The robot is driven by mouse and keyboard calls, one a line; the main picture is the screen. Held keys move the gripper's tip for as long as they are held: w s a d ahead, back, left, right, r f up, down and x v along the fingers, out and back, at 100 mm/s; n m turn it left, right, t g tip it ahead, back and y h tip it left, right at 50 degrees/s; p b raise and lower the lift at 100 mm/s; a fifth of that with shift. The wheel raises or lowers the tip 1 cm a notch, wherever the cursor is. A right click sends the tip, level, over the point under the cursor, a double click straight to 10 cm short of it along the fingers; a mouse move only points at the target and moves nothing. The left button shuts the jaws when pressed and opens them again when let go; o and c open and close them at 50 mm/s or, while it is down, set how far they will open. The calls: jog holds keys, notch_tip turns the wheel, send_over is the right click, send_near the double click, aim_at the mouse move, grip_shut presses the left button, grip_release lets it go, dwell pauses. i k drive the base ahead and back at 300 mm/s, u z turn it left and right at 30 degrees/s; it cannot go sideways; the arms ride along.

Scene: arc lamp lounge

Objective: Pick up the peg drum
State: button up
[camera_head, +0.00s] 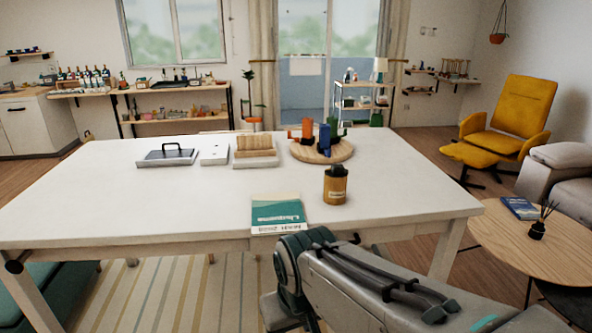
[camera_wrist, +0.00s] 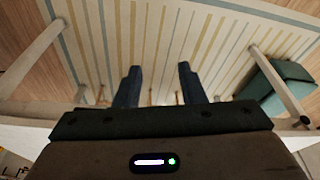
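I cannot tell for sure which thing is the peg drum. A round wooden board (camera_head: 339,153) on the white table (camera_head: 170,205) bears upright orange (camera_head: 307,130), blue (camera_head: 325,139) and green pieces. An amber jar with a dark top (camera_head: 335,187) stands nearer the front edge. My gripper shows in the wrist view (camera_wrist: 160,85) with its two dark fingers wide apart and nothing between them. It is beside or below the table edge, over the striped rug, away from the tabletop things. The head view shows my arm low in front of the table but not the fingertips.
A green-and-white book (camera_head: 278,214) lies at the table's front edge. A ribbed wooden block (camera_head: 255,147), a white box (camera_head: 214,154) and a dark-handled tray (camera_head: 167,155) stand further back. A round side table (camera_head: 525,265) is at right.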

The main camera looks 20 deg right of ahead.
aim_at(334, 189)
jog(key=z, duration=0.5)
jog(key=i, duration=1.45)
jog(key=z, duration=0.6)
